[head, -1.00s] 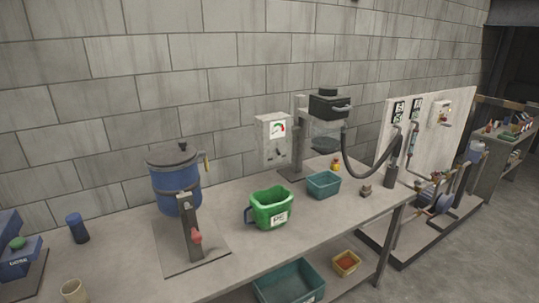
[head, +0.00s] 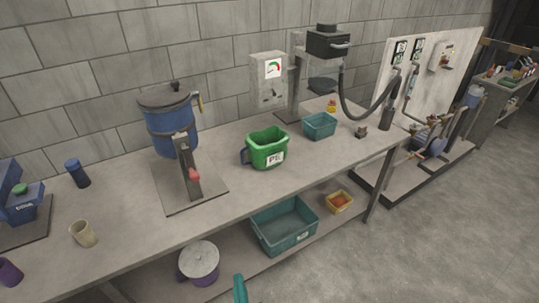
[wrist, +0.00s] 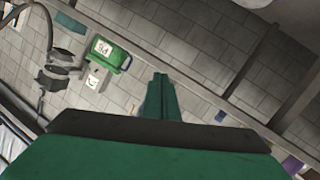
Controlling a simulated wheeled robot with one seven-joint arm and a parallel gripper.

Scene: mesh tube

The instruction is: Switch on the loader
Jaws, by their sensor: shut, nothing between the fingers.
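A black unit with a lever (head: 328,42) sits on a stand at the back of the bench, with a dark hose running right; I cannot tell for sure whether it is the loader. Left of it is a grey box with a red-green gauge and small switches (head: 268,78). Their settings are too small to read. Both also show in the wrist view, the black unit (wrist: 58,62) and the gauge box (wrist: 94,82). My gripper (wrist: 160,84) is shut and empty, apart from everything. A teal part of it (head: 240,289) shows at the head view's bottom edge.
On the bench (head: 225,210) stand a blue lidded vessel with a red-knobbed lever (head: 172,125), a green PE jug (head: 266,149) and a teal bin (head: 319,125). A lower shelf holds a larger teal bin (head: 285,228) and a lidded pot (head: 199,264).

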